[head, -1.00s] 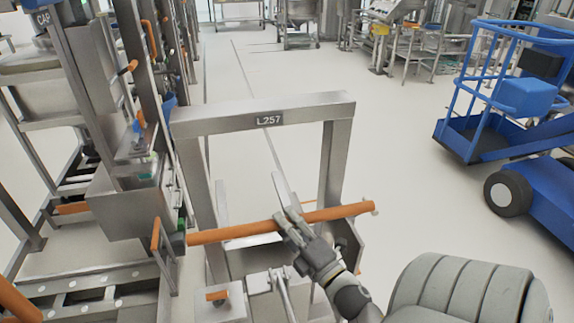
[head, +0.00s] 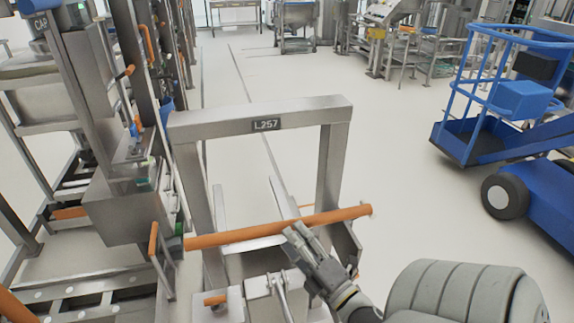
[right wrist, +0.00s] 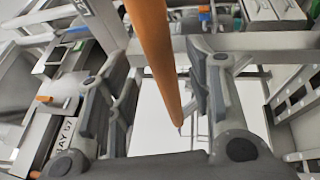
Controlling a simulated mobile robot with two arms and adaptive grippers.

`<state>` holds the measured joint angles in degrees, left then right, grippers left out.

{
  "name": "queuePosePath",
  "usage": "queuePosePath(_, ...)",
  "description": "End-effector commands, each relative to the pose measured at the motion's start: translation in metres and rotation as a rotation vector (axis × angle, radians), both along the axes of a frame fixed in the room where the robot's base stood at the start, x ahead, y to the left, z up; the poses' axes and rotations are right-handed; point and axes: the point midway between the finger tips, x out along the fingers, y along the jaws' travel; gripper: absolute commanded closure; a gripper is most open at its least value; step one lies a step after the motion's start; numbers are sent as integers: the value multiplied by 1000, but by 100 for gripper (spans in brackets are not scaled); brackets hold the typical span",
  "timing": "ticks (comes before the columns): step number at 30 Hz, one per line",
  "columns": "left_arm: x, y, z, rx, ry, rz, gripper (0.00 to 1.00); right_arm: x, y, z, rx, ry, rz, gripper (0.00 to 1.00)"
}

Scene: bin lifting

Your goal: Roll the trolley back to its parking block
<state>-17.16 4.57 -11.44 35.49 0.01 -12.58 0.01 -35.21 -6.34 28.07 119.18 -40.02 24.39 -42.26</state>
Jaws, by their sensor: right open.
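The trolley (head: 186,128) is a grey metal frame labelled L257, with an orange push bar (head: 240,235) across its near side. My right gripper (head: 293,233) is at the near side of the bar, right of its middle. In the right wrist view my right gripper (right wrist: 153,80) is open, with a finger on each side of the orange bar (right wrist: 155,50) and gaps visible. I cannot tell whether the bar lies within the finger depth. My left gripper is not in view. I cannot make out a parking block.
A steel rack with a box (head: 125,205) and orange handles stands close on the trolley's left. A blue lift (head: 525,185) with black wheels stands at the right. The pale floor (head: 400,180) between trolley and lift is clear. Steel equipment (head: 297,22) stands far back.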

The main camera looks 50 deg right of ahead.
Motion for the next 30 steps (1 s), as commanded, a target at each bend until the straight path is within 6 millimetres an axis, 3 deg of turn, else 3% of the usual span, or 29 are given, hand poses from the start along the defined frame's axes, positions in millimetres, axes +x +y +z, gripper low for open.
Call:
queuePosePath(6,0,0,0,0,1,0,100,-27,4,-5,0,1,-1,52)
queuePosePath(16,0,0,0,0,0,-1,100,-30,5,-5,-1,-2,0,54)
queuePosePath(23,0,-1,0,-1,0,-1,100,-21,0,-14,105,21,-33,83)
queuePosePath(27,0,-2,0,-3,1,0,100,-5,-5,-37,318,77,-96,100)
queuePosePath(30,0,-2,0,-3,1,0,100,5,-2,-63,511,144,-148,100)
